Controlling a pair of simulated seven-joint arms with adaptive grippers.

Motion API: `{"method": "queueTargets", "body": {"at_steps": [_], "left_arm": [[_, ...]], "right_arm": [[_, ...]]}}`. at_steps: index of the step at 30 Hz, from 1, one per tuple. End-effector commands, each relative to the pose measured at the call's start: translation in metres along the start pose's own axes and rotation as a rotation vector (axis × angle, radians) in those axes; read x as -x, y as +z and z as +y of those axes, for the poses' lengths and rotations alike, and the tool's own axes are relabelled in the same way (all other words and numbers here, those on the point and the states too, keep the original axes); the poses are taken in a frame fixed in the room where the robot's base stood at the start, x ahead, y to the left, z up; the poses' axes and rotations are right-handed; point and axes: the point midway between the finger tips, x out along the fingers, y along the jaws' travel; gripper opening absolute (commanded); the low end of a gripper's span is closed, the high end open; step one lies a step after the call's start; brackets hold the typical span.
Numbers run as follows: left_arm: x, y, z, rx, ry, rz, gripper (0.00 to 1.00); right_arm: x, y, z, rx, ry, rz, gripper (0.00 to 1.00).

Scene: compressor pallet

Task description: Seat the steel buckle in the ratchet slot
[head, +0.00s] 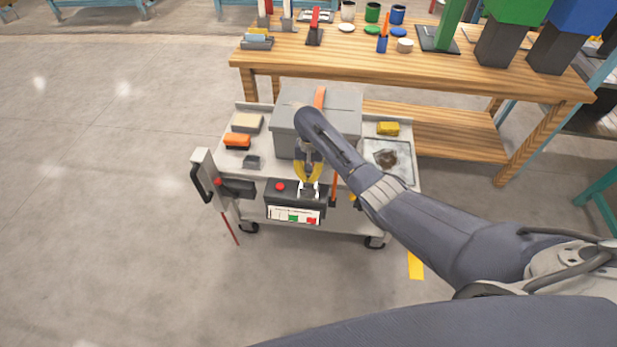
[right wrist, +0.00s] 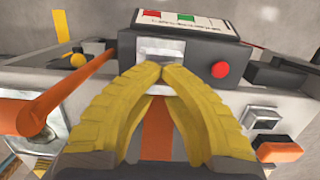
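The ratchet unit (head: 284,190) is a dark block with a red button and a label plate at the front of the cart. It also shows in the right wrist view (right wrist: 205,50). My right gripper (head: 308,181) has yellow fingers pointing down at the unit. In the right wrist view its fingertips (right wrist: 157,72) come together on the steel buckle (right wrist: 163,88), at the end of an orange strap (right wrist: 157,130). Bright metal also shows just past the tips at the unit's opening; the fingers hide how far in the buckle sits. My left gripper is out of view.
A grey box (head: 350,103) with the orange strap over it stands on the cart behind my gripper. An orange rod (right wrist: 65,97) is close beside the fingers. An orange-topped block (head: 237,141) and yellow block (head: 388,128) lie on the cart. A wooden bench (head: 420,65) stands behind.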

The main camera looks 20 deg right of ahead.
Motion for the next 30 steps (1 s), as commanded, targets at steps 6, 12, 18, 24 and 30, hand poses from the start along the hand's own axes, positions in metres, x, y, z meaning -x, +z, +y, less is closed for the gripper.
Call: {"method": "queueTargets", "body": {"at_steps": [6, 12, 18, 24, 30], "left_arm": [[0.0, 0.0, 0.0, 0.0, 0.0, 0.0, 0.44], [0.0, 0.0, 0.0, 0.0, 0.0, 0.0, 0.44], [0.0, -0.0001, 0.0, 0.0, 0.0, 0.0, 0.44], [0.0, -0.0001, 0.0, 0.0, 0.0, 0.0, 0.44], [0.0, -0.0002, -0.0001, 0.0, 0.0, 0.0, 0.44]], "right_arm": [[-0.0016, 0.0013, -0.0001, 0.001, 0.0, -0.003, 0.03], [-0.0018, 0.0016, -0.0004, 0.001, 0.0, -0.004, 0.26], [-0.0014, 0.0019, -0.0015, 0.001, -0.002, -0.004, 0.31], [-0.001, 0.0018, -0.0018, 0.002, -0.003, -0.003, 0.31], [-0.0004, 0.0011, -0.0009, 0.001, -0.001, -0.002, 0.31]]}}
